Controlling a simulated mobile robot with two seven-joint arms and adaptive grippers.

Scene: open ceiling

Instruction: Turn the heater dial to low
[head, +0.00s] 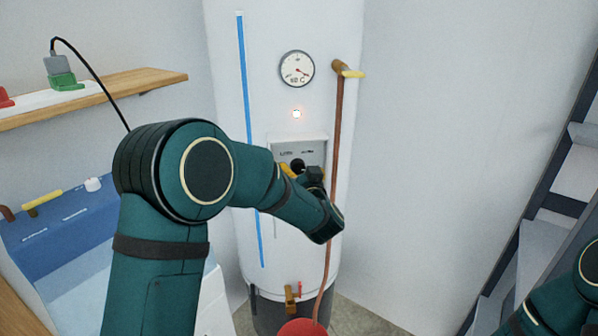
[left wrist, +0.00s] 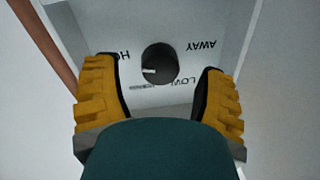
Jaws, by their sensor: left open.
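The heater dial (left wrist: 160,63) is a round black knob with a short white mark on its left side in the left wrist view. It sits on a light grey panel (left wrist: 135,22), whose lettering appears upside down. LOW is at lower right, AWAY at upper right and a partly hidden HO at left; a smaller word below is unreadable. My left gripper (left wrist: 158,72) is open, its yellow fingers on either side of the dial with gaps. In the head view my left gripper (head: 289,171) is before the dial (head: 298,165), partly hiding the panel. My right gripper is out of view.
A wooden shelf (head: 140,82) is at left. A grey ladder (head: 545,215) stands at right.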

